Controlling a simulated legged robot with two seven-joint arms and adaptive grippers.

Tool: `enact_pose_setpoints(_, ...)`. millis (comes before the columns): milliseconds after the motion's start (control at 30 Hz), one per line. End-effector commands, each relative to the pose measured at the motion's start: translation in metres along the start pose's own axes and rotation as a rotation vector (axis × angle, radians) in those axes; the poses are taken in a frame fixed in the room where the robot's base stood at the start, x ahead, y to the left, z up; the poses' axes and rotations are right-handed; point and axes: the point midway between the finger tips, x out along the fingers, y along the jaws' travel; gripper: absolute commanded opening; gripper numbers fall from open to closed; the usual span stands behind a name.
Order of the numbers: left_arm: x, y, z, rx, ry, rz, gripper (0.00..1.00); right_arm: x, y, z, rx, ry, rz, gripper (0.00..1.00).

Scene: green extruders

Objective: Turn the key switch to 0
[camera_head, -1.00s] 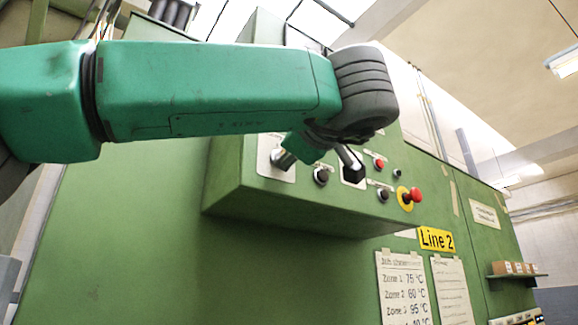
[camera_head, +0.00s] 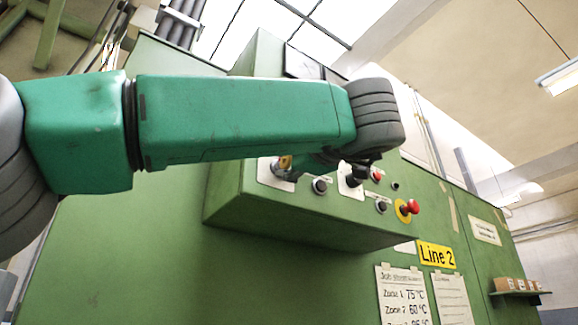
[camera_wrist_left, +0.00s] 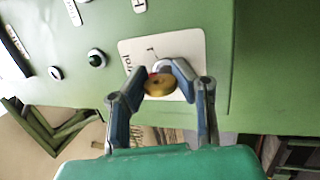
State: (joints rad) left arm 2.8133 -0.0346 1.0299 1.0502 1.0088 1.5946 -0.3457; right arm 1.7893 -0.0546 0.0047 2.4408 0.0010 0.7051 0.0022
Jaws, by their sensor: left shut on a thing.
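The key switch has a round brass-coloured key (camera_wrist_left: 160,85) in front of a white label plate (camera_wrist_left: 135,50) on the green panel. My left gripper (camera_wrist_left: 164,76) has its two fingers on either side of the key and is shut on it. A small red mark shows beside the key. The key's exact angle against the label is hard to read. In the head view the brass key (camera_head: 285,162) shows at the left end of the control box, with my left gripper (camera_head: 278,170) at it, partly hidden by my arm.
The green control box (camera_head: 300,225) also carries black buttons (camera_head: 320,186), a black knob (camera_head: 356,176), a red button (camera_head: 377,175) and a red emergency stop (camera_head: 412,206) on yellow. Below are a "Line 2" sign (camera_head: 436,256) and paper sheets (camera_head: 404,297).

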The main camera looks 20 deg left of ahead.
Motion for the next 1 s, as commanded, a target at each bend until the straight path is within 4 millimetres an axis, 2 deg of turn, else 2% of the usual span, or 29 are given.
enact_pose_setpoints(233,-0.001,-0.004,0.002,0.005,-0.002,-0.006,0.0,0.0,0.0,0.0,0.0,0.0,0.0,0.0)
enact_pose_setpoints(267,-0.001,-0.004,0.002,0.005,-0.002,-0.006,0.29,0.0,0.0,0.0,0.0,0.0,0.0,0.0)
enact_pose_setpoints(300,-0.001,-0.004,0.002,0.005,-0.002,-0.006,0.43,0.0,0.0,0.0,0.0,0.0,0.0,0.0)
enact_pose_setpoints(333,-0.001,-0.004,0.002,0.005,-0.002,-0.006,0.46,0.0,0.0,0.0,0.0,0.0,0.0,0.0)
enact_pose_setpoints(600,-0.001,-0.002,0.001,0.003,-0.001,-0.003,0.46,0.0,0.0,0.0,0.0,0.0,0.0,0.0)
enact_pose_setpoints(733,-0.008,-0.001,0.001,0.003,-0.002,-0.002,0.46,0.0,0.0,0.002,0.0,0.001,0.0,0.0)
enact_pose_setpoints(867,-0.029,-0.001,0.001,0.005,-0.003,0.001,0.46,-0.001,0.0,0.002,0.0,0.002,0.0,0.0)
enact_pose_setpoints(1000,-0.06,-0.001,0.002,0.005,-0.004,0.001,0.46,-0.001,0.0,0.002,0.0,0.002,0.0,0.0)
